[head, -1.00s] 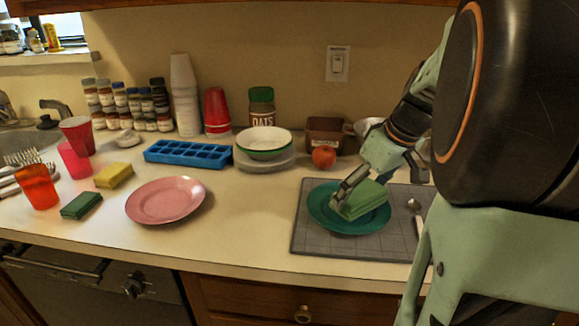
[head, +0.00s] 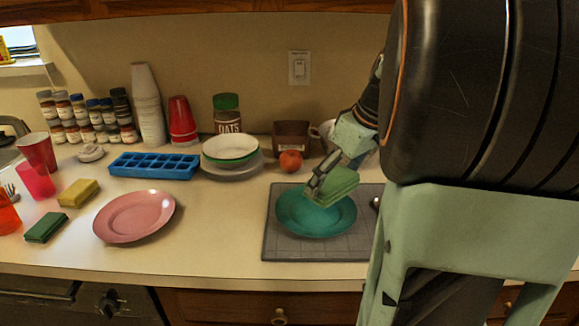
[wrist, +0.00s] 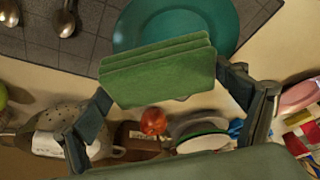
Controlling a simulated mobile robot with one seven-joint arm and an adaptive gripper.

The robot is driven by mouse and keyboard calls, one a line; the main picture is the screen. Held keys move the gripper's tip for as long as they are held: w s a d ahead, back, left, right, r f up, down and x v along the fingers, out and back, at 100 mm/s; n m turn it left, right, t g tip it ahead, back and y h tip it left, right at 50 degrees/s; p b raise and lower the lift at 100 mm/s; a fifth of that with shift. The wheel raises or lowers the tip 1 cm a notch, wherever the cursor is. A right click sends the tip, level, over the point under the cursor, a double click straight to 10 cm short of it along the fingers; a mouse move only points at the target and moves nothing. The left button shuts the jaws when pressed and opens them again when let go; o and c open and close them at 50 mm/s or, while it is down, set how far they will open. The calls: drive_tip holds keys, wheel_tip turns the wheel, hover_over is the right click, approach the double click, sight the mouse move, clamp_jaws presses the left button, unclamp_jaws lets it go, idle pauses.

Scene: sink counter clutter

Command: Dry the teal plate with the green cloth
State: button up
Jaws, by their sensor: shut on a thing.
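The teal plate (head: 312,222) lies on a grey mat (head: 345,247) at the right of the counter. My gripper (head: 318,188) is shut on the folded green cloth (head: 337,187) and holds it over the plate's back right part. In the wrist view the cloth (wrist: 160,68) sits between both fingers, and the plate (wrist: 222,20) shows beyond it, partly hidden by it. The cloth appears raised off the plate in the head view.
A pink plate (head: 134,216), a yellow sponge (head: 79,193) and a dark green sponge (head: 46,227) lie to the left. An apple (head: 290,161), stacked bowls (head: 230,150) and a blue ice tray (head: 153,166) stand behind. Spoons (wrist: 67,22) lie on the mat beside the plate.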

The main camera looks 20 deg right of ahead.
drive_tip(key=shift+r, duration=0.8)
drive_tip(key=shift+r+p, duration=0.1)
drive_tip(key=shift+p, duration=0.2)
drive_tip(key=shift+r+p, duration=1.05)
drive_tip(key=shift+r, duration=0.4)
